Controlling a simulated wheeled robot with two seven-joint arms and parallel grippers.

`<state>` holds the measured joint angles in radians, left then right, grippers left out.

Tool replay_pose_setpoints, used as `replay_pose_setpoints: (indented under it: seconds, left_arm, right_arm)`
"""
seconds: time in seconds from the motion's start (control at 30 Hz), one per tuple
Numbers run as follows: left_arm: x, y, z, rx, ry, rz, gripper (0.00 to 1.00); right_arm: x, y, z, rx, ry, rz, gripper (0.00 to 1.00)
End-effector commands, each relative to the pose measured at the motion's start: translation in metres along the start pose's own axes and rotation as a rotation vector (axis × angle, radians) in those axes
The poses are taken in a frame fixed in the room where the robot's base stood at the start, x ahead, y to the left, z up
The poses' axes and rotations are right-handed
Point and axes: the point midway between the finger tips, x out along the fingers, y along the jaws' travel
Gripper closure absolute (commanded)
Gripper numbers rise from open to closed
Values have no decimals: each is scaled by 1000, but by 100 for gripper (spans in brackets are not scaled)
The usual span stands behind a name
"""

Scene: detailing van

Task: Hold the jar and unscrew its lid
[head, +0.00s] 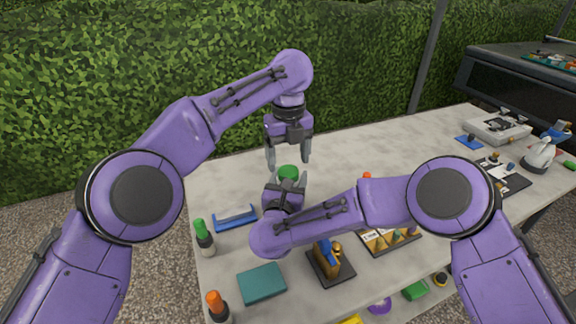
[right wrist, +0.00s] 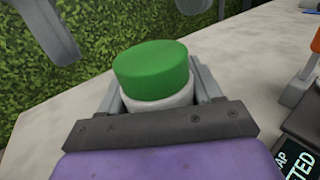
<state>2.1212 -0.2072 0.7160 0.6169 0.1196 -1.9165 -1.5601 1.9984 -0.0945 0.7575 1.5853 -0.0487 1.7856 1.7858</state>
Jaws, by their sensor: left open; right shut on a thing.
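The jar has a green lid (head: 288,172) and a white body (right wrist: 160,100), seen in the right wrist view. The lid sits on top of the jar, which looks upright. My right gripper (head: 290,184) is shut on the jar's body, with a finger on each side below the lid. My left gripper (head: 288,160) is open and points down above the lid, its fingers apart and empty. In the right wrist view, the left gripper's fingers (right wrist: 58,38) show at the upper left, clear of the lid. The jar's lower part is hidden by my right gripper.
A dark stand (head: 331,265) is in front. The table (head: 350,150) behind the jar is clear.

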Motion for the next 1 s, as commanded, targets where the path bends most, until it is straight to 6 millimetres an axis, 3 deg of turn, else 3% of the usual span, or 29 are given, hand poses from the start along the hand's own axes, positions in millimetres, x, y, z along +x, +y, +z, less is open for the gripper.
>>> replay_pose_setpoints:
  seconds: [0.1, 0.3, 0.33, 0.4, 0.77, 1.0]
  left_arm:
    - [-11, 0, 0, 1, 0, -1, 22]
    - [-12, 0, 0, 1, 0, 1, 22]
    - [-12, 0, 0, 1, 0, 1, 22]
    - [-12, 0, 0, 1, 0, 1, 22]
    - [-10, 0, 0, 0, 0, 1, 22]
    - [-2, 0, 0, 0, 0, 1, 22]
  right_arm:
    - [0, 0, 0, 0, 0, 1, 100]
    - [0, 1, 0, 1, -1, 2, 100]
    - [0, 1, 0, 1, -1, 2, 29]
    - [0, 1, 0, 1, -1, 2, 7]
    - [-7, 1, 0, 1, -1, 3, 6]
    - [-60, 1, -1, -1, -2, 6, 6]
